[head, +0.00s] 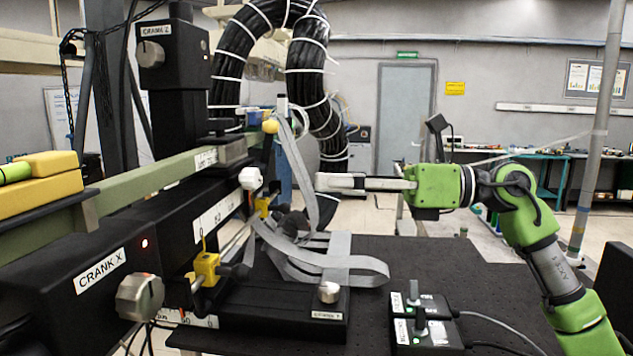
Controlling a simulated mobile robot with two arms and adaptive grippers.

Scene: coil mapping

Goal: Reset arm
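My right arm (545,250) comes in from the right, green and grey. My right gripper (335,183) points left at about mid-height, in front of the hanging grey strap. Its fingers are seen edge-on as one pale bar, so I cannot tell whether they are open or shut. No object shows clearly between them. My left gripper is not in view.
A black rig with a CRANK X knob (139,297) and a CRANK Z knob (150,54) fills the left. Grey straps (322,262) drape over its base. A thick black cable bundle (305,70) arches behind.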

